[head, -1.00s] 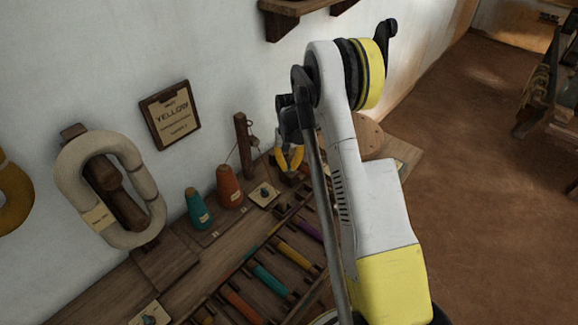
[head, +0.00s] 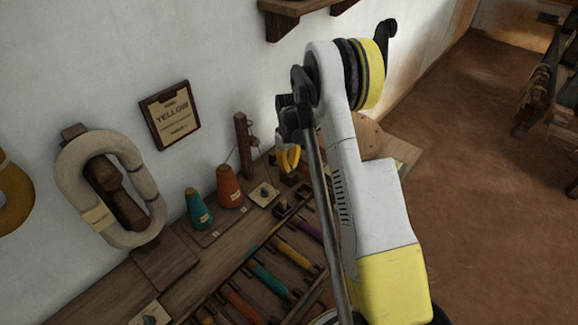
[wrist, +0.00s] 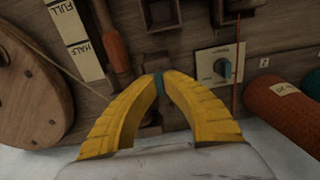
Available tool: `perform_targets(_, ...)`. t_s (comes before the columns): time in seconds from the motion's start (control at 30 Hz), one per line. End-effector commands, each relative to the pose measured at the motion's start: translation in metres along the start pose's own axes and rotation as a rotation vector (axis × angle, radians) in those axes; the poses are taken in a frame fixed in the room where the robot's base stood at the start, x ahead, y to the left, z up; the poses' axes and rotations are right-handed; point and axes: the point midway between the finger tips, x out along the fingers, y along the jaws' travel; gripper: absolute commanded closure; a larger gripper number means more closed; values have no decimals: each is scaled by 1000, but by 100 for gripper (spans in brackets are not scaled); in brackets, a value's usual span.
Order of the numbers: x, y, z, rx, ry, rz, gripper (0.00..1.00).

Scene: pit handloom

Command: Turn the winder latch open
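My gripper (wrist: 158,80) has two yellow fingers, close together at the tips in the wrist view. In the head view my gripper (head: 288,158) is low over the bench by the winder's wooden post (head: 244,145). The winder's round wooden wheel (wrist: 30,95) is at the left of the wrist view, with an orange-brown spindle (wrist: 113,45).
A teal knob on a pale plate (wrist: 222,68) lies close to the right of the fingers. An orange yarn cone (head: 229,187) and a teal cone (head: 197,209) stand nearby. A bobbin rack (head: 270,278) lies in front. A FULL/HALF card (wrist: 76,40) is beside the spindle.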

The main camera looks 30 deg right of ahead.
Motion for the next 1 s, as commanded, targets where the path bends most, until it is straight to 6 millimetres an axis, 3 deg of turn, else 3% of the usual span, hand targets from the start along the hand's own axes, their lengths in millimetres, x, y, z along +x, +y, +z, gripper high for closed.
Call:
perform_targets(0.63, 0, 0, 0, -46, 0, 0, 100)
perform_targets(0.7, 0, 0, 0, -46, 0, 0, 70)
perform_targets(1.0, 0, 0, 0, -45, 0, 0, 68)
